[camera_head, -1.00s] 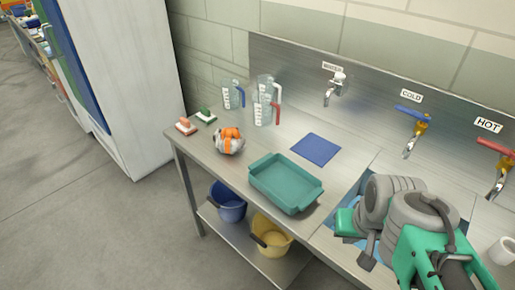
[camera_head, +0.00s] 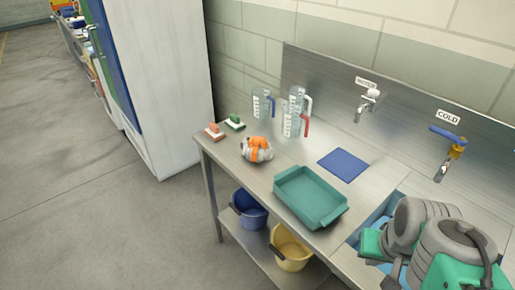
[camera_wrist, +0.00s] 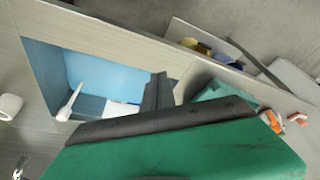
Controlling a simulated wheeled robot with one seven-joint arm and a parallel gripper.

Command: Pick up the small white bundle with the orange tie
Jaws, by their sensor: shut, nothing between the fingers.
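The small white bundle with the orange tie (camera_head: 257,149) sits on the steel counter, left of the teal tray, in the head view. Its edge also shows at the right of the wrist view (camera_wrist: 271,121), partly hidden by my green arm part. My gripper (camera_wrist: 158,92) shows in the wrist view as dark fingers, shut and empty, over the sink's near edge. In the head view my arm is at the lower right, over the sink, well apart from the bundle, with the tray between them.
The teal tray (camera_head: 309,197) and blue mat (camera_head: 343,165) lie on the counter. Clear jugs (camera_head: 296,112) stand behind the bundle; an orange brush (camera_head: 214,132) and green brush (camera_head: 235,123) lie left of it. Blue (camera_head: 250,211) and yellow (camera_head: 290,249) buckets are below. Taps line the back.

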